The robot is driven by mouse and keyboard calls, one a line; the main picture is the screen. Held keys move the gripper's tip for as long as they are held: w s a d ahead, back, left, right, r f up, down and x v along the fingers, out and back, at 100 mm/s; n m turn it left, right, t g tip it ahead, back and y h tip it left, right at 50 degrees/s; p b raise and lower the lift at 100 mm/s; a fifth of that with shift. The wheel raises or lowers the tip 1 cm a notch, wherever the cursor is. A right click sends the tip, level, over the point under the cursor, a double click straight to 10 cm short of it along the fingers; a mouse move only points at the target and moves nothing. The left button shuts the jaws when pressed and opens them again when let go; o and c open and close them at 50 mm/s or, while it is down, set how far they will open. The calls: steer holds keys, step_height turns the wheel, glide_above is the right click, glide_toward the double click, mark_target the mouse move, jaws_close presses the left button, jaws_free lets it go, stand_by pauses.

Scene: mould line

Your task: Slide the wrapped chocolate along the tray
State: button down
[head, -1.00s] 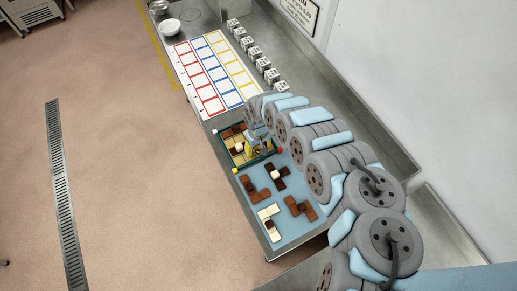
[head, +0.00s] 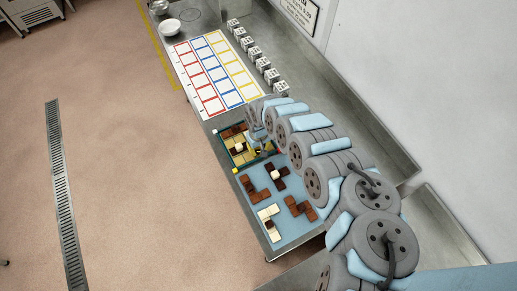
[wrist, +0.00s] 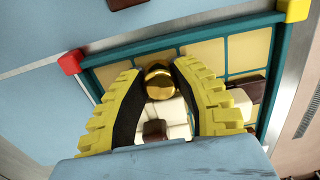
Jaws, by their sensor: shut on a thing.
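The wrapped chocolate (wrist: 159,83) is a round gold-foil ball in the wrist view. It sits between the tips of my gripper's two ridged yellow fingers (wrist: 160,76), which are shut on it. The tray (wrist: 190,45) has a teal rim and cream square cells. It also shows in the head view (head: 236,163), partly hidden by my gripper (head: 259,149). White chocolate blocks with a dark block (wrist: 154,129) lie between the fingers, nearer the wrist. I cannot tell whether they touch the ball.
A dark piece (wrist: 252,87) lies in the tray beside the right finger. Several brown and white chocolate pieces (head: 300,207) lie on the blue mat (head: 294,233). The tray has a red corner (wrist: 70,62) and a yellow corner (wrist: 294,9). A coloured grid board (head: 215,73) lies beyond.

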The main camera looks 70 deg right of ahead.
mark_target(239, 161)
steer(key=shift+w+a, duration=0.1)
steer(key=shift+w+a+r+p, duration=0.1)
steer(key=shift+w+a+p, duration=0.55)
steer(key=shift+w+a, duration=0.35)
steer(key=shift+w+a+p, duration=0.35)
steer(key=shift+w+a, duration=0.45)
steer(key=shift+a, duration=0.35)
steer(key=shift+w+a+p, duration=0.3)
steer(key=shift+w+a, duration=0.5)
steer(key=shift+a, duration=0.3)
steer(key=c, duration=0.8)
jaws_free()
steer(key=shift+a, duration=0.1)
